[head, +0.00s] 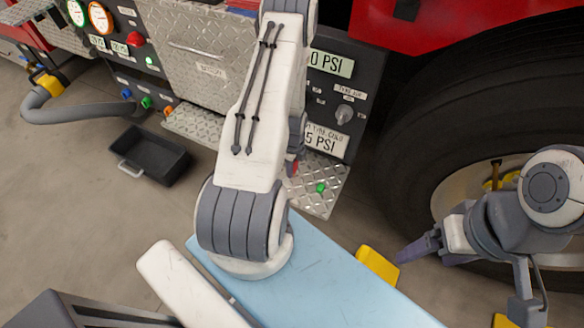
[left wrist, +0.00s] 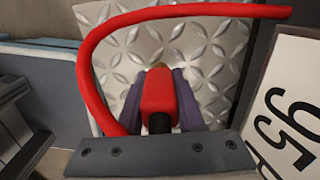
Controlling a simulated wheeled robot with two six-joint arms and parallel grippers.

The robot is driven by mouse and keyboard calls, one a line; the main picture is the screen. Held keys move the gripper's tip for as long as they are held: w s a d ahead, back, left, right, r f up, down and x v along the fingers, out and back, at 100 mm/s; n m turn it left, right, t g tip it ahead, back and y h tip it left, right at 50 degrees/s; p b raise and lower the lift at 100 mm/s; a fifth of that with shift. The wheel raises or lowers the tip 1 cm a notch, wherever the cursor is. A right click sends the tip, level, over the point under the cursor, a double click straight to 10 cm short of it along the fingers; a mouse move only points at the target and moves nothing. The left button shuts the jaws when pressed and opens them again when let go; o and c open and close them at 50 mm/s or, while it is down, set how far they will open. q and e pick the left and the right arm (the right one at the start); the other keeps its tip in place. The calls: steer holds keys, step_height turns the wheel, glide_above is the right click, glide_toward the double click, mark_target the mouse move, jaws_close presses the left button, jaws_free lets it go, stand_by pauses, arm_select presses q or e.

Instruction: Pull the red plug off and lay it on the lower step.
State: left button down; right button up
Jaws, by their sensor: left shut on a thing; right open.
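In the left wrist view, the red plug (left wrist: 159,92) sits between the purple fingers of my left gripper (left wrist: 160,98), which is shut on it. A red cord loops around the plug to the left and over the top. Diamond plate lies behind it; I cannot tell whether the plug touches that plate. In the head view my left arm mostly hides this gripper (head: 294,162) and the plug. The diamond-plate step (head: 312,204) shows just right of the arm. My right gripper (head: 405,251) is open and empty, near the wheel.
A green fitting (head: 320,188) is on the step. A panel with a "5 PSI" label (head: 325,139) rises behind it. A large tyre (head: 430,110) stands at right. A black tray (head: 152,154) lies on the floor at left, near a grey hose (head: 75,116). A light blue surface (head: 330,285) is in front.

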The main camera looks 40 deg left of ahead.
arm_select(q)
steer(key=shift+f, duration=0.3)
steer(key=shift+c, duration=2.2)
jaws_free()
steer(key=shift+r, duration=0.1)
step_height(320, 180, up, 10)
steer(key=p, duration=1)
steer(key=shift+r, duration=0.2)
